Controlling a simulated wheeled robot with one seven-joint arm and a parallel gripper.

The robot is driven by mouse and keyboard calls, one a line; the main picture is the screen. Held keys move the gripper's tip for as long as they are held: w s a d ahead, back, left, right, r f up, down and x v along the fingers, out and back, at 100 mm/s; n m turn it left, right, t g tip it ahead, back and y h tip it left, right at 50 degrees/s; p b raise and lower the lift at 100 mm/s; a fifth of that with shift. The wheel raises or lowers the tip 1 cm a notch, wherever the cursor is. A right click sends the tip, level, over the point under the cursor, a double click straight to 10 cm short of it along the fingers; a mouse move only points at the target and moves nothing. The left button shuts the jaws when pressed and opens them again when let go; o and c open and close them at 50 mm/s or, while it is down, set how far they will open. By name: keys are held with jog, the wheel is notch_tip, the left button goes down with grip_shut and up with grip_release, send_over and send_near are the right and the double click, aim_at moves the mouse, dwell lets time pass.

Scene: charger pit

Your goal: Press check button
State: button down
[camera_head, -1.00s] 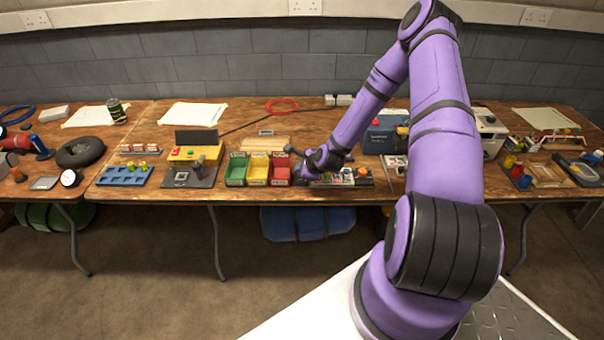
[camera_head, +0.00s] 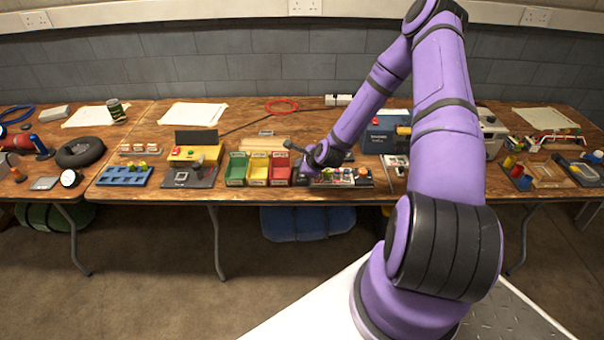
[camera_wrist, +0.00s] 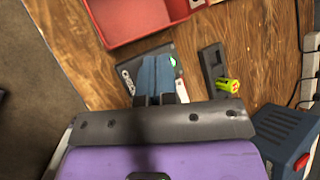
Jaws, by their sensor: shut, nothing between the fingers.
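My gripper (camera_wrist: 157,76) is shut and empty, with its two bluish fingers side by side. It points down over a small dark panel (camera_wrist: 127,77) in the wrist view and covers its middle. A green and white round spot (camera_wrist: 173,61) shows just beside the fingertips. I cannot tell whether the fingers touch the panel, and no button can be read as the check button. In the head view the dark panel (camera_head: 345,182) lies at the table's front edge with small coloured parts, under my wrist. My fingertips are hard to make out there.
A red bin (camera_head: 279,171) stands left of the panel, beside yellow and green bins. A dark holder with a yellow-green battery-like piece (camera_wrist: 228,86) lies close by in the wrist view. A blue box (camera_wrist: 287,136) with a red part stands at its lower right.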

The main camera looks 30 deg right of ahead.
jog(key=shift+r, duration=2.5)
jog(key=shift+r, duration=0.15)
jog(key=s+a+r+n+g+h, duration=0.1)
jog(key=s+a+r+n, duration=0.3)
jog(key=r, duration=0.6)
jog(key=s+a+r+n+g, duration=0.1)
jog(key=s+a+r+n, duration=0.15)
jog(key=r+n, duration=0.55)
jog(key=s+a+r+n+g+h, duration=0.1)
jog(key=s+a+r+n+g, duration=0.2)
jog(key=r, duration=0.8)
jog(key=s+a+r+n, duration=0.1)
jog(key=s+r+n, duration=0.2)
jog(key=s, duration=0.5)
jog(key=s+a+r+n, duration=0.2)
jog(key=s+r+n, duration=0.2)
jog(key=s+r, duration=0.2)
jog(key=s+a+r+n+t, duration=0.1)
jog(key=s+r, duration=0.4)
jog(key=s, duration=0.5)
jog(key=shift+s+a+r+n+y, duration=0.35)
jog(key=shift+a+n, duration=0.35)
jog(key=shift+n, duration=0.5)
jog(key=shift+w+f, duration=0.1)
